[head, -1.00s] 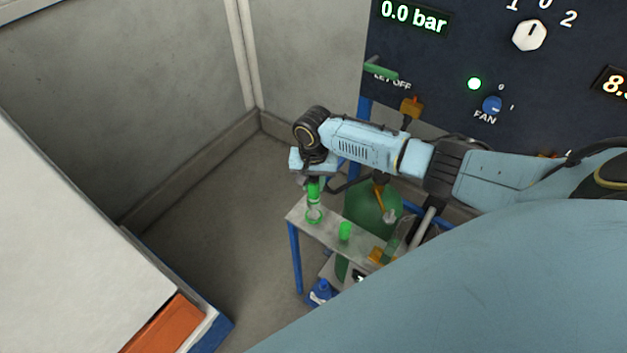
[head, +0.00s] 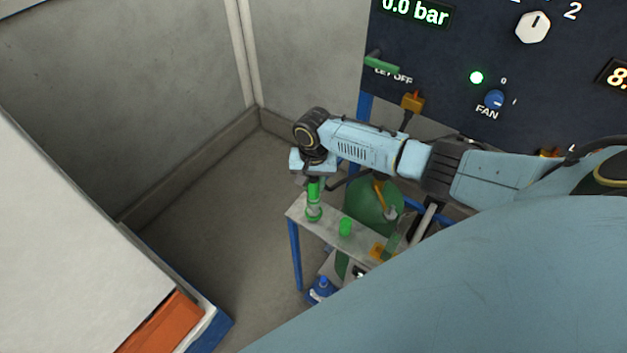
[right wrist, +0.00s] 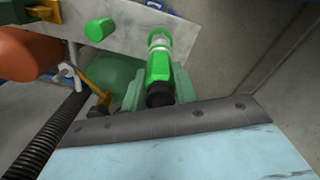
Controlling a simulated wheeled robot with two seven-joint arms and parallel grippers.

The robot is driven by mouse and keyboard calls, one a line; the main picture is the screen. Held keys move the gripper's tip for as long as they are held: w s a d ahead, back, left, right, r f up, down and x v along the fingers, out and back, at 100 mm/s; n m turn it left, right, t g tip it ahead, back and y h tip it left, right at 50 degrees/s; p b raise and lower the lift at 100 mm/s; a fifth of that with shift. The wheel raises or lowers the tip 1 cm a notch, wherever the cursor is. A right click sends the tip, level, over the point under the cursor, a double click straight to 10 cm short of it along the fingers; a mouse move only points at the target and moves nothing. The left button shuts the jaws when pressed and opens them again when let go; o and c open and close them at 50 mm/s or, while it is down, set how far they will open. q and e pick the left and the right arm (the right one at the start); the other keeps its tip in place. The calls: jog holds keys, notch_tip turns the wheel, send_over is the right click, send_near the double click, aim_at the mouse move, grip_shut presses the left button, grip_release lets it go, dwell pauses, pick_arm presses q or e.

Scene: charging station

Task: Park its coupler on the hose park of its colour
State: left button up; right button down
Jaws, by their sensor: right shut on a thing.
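A green coupler (head: 313,189) with a silver collar stands upright at the left end of a grey shelf. My right gripper (head: 314,178) is shut on it from above. In the right wrist view, the green coupler (right wrist: 159,67) lies between my pale green fingers, its black end towards the camera. A green ring (head: 313,217) shows at the coupler's lower end, at the shelf. I cannot tell whether the coupler is fully seated there. A short green cylinder (head: 345,227) stands apart on the shelf and also shows in the right wrist view (right wrist: 99,29). My left gripper is not in view.
The shelf (head: 328,224) stands on blue legs. An orange fitting (head: 378,250) sits at its right part. A dark green tank (head: 372,203) is behind. A blue bottle (head: 321,290) stands below. A dark control panel (head: 440,60) is above. Floor left of the shelf is clear.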

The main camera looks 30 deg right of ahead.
aim_at(314, 190)
jog(key=shift+f+b, duration=0.95)
jog(key=shift+f, duration=0.65)
jog(key=c, duration=1)
grip_release()
jog(key=shift+r, duration=0.1)
notch_tip(314, 190, up, 13)
jog(key=shift+r+p, duration=0.1)
jog(key=shift+p, duration=0.45)
